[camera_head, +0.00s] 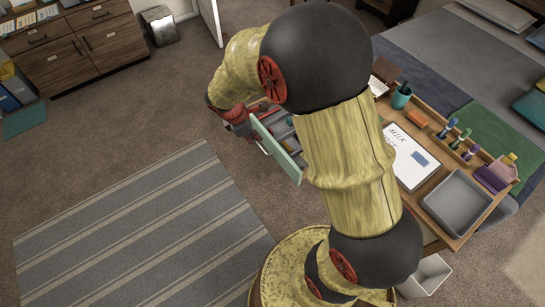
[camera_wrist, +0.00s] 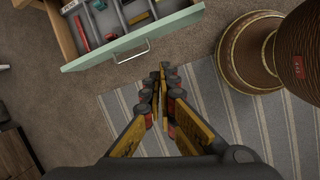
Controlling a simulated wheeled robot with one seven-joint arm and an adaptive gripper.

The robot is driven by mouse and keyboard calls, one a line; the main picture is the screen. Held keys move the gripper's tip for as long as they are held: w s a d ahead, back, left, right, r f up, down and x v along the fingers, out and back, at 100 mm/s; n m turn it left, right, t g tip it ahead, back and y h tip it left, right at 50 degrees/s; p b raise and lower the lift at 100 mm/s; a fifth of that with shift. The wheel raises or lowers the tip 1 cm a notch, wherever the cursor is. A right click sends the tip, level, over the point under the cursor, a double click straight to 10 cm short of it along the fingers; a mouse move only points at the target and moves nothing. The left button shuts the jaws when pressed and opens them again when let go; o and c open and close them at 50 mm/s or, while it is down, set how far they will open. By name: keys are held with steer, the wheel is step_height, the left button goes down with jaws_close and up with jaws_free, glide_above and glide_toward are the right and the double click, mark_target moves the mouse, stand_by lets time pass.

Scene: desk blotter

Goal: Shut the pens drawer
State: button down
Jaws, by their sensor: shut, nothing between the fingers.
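The drawer with the mint-green front (camera_head: 278,147) is pulled out of the wooden desk. In the wrist view its front (camera_wrist: 181,21) crosses the top, with a pale bar handle (camera_wrist: 131,53). Grey dividers inside hold small items, one of them red; a small label there is too small to read surely. My gripper (camera_wrist: 162,70) is shut and empty, outside the drawer, a little below and right of the handle in the wrist view. It seems apart from the front. In the head view my gripper (camera_head: 243,124) is beside the drawer's outer side; my arm hides part of the desk.
The desk top (camera_head: 432,190) carries a paper (camera_head: 411,158), a grey tray (camera_head: 458,203), a pen cup (camera_head: 401,97) and several bottles. A striped rug (camera_head: 140,225) lies on the open floor at left. A white bin (camera_head: 425,277) stands by the desk's near end.

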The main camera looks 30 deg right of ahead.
steer(key=d+f+n+b, duration=0.2)
steer(key=d+f+b, duration=0.1)
steer(key=f, duration=0.7)
steer(key=w+d+f+n+b, duration=0.1)
steer(key=d+f+b, duration=0.2)
steer(key=f, duration=0.7)
steer(key=shift+w+d+n+g+h, duration=0.2)
steer(key=shift+d+n+g+h, duration=0.15)
steer(key=shift+d, duration=1)
steer(key=d+p, duration=0.2)
steer(key=d, duration=0.5)
steer(key=d+p, duration=0.3)
steer(key=d, duration=0.4)
steer(key=d+p, duration=0.2)
steer(key=d, duration=0.5)
steer(key=shift+w+d+p, duration=0.35)
